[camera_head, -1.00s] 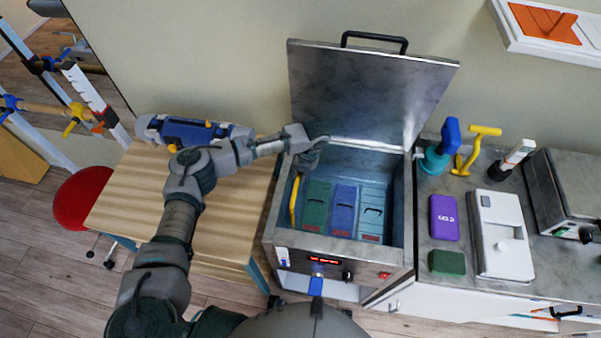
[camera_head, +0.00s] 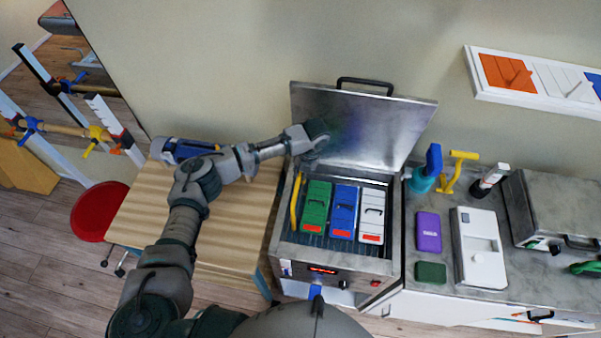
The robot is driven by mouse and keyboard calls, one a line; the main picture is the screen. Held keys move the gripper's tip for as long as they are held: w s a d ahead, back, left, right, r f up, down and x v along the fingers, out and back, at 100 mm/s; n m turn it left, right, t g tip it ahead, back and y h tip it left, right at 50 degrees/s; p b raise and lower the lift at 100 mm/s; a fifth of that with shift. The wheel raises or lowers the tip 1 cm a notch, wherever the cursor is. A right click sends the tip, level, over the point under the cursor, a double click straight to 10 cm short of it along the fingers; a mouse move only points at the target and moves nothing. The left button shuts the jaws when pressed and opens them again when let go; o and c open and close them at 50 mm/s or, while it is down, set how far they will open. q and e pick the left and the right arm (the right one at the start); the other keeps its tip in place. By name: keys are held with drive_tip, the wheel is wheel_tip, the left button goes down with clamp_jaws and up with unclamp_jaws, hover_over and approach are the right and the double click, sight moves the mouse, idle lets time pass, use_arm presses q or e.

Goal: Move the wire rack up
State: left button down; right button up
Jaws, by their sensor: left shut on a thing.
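The wire rack (camera_head: 312,241) sits high in the open steel tank (camera_head: 391,268), near the rim. Its dark bars show below a green pack (camera_head: 316,205), a blue pack (camera_head: 344,209) and a white pack (camera_head: 372,212) standing side by side on it. My left gripper (camera_head: 313,143) is at the tank's back left, above the rim and in front of the raised lid (camera_head: 365,125). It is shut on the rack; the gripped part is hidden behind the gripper. My right gripper is not in view.
A yellow-handled thing (camera_head: 296,203) stands at the tank's left inner side. A wooden table (camera_head: 235,225) is left of the tank, with a red stool (camera_head: 98,211) beyond. The counter at right holds a purple box (camera_head: 428,231), a green block (camera_head: 430,272) and a white device (camera_head: 480,250).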

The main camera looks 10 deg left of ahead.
use_arm(q)
drive_tip(key=shift+w+r, duration=0.1)
drive_tip(key=shift+r, duration=0.35)
drive_tip(key=shift+w+r, duration=0.1)
drive_tip(key=c, duration=1.1)
unclamp_jaws()
drive_tip(key=shift+c, duration=0.2)
drive_tip(key=shift+s, duration=0.2)
drive_tip(key=shift+d, duration=0.1)
wheel_tip(320, 180, up, 12)
drive_tip(key=d, duration=0.2)
drive_tip(key=shift+d+f, duration=0.2)
